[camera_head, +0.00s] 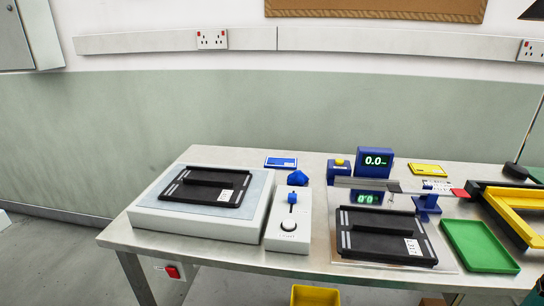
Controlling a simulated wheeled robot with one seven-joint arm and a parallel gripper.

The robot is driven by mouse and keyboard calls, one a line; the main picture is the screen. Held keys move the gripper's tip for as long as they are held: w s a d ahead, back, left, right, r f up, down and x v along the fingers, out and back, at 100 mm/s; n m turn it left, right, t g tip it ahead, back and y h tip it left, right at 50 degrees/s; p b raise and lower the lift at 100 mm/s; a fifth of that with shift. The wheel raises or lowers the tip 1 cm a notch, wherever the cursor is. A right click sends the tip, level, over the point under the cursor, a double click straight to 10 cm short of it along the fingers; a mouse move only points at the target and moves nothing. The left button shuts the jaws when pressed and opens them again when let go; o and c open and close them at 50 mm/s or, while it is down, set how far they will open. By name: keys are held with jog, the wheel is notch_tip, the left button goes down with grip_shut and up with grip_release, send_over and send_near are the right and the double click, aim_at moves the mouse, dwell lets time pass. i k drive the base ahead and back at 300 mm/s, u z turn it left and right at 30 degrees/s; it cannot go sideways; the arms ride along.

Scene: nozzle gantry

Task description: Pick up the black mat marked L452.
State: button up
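Two black mats with a raised bar across the middle and pale stripes at one end are on the table. One black mat (189,191) lies on a pale grey block with a light top at the left. The other black mat (370,245) lies on a shiny flat plate near the front edge, right of centre. Each has a small white label at its right side, too small to read, so I cannot tell which is L452. My gripper is not in view.
A white control box (290,240) with a blue slider and a knob stands between the mats. A blue display (375,160) reading 0.0 stands behind the right mat. A green tray (480,247) and a yellow-and-black frame (508,217) are at the right. The steel table (135,238) has little free room.

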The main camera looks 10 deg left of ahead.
aim_at(219, 187)
jog(key=u, duration=0.6)
jog(key=k, duration=1.2)
jog(key=u, duration=0.95)
jog(key=i, duration=1.3)
jog(key=z, duration=0.45)
jog(key=i, duration=1)
jog(key=z, duration=0.6)
